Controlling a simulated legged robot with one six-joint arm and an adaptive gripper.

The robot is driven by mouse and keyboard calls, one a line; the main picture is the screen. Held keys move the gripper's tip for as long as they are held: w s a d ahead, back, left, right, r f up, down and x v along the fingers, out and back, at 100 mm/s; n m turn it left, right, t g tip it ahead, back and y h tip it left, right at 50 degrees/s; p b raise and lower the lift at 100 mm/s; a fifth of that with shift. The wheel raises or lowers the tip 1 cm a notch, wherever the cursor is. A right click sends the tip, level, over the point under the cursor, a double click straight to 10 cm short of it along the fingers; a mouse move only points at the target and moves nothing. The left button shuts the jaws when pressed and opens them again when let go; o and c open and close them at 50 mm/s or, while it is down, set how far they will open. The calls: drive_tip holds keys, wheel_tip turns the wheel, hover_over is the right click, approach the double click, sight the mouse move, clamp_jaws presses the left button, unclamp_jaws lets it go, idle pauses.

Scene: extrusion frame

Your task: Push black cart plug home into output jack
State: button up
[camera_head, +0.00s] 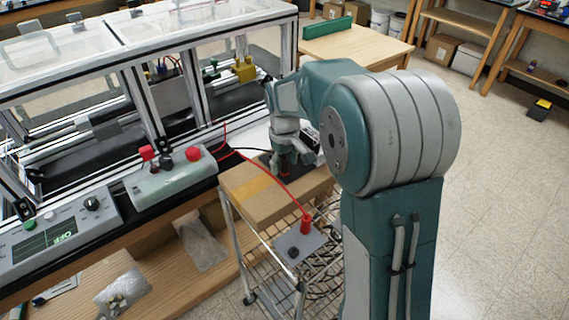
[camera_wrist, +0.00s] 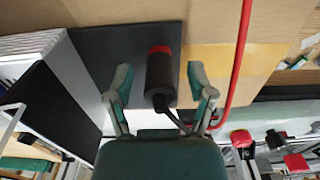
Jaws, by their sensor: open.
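A black cylindrical plug with a red band (camera_wrist: 160,78) lies between the two fingers of my gripper in the wrist view, over a dark pad. A thin black lead leaves its near end. My gripper (camera_wrist: 160,90) is open, with a visible gap on each side of the plug. In the head view my gripper (camera_head: 284,165) hangs over the back of the cart and mostly hides the plug. A grey unit (camera_head: 300,243) on the cart carries a red plug (camera_head: 305,224) and a dark round fitting (camera_head: 293,254). I cannot tell which fitting is the output jack.
A cardboard-coloured box with a yellow strip (camera_head: 258,190) sits on the wire cart (camera_head: 262,262). A red cable (camera_head: 270,178) arches over it. The aluminium extrusion frame (camera_head: 140,105) and a grey control box (camera_head: 170,180) stand left.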

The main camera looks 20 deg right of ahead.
sight(284, 158)
idle(0.8)
clamp_jaws()
drive_tip(key=shift+r, duration=0.2)
drive_tip(key=shift+r, duration=2.85)
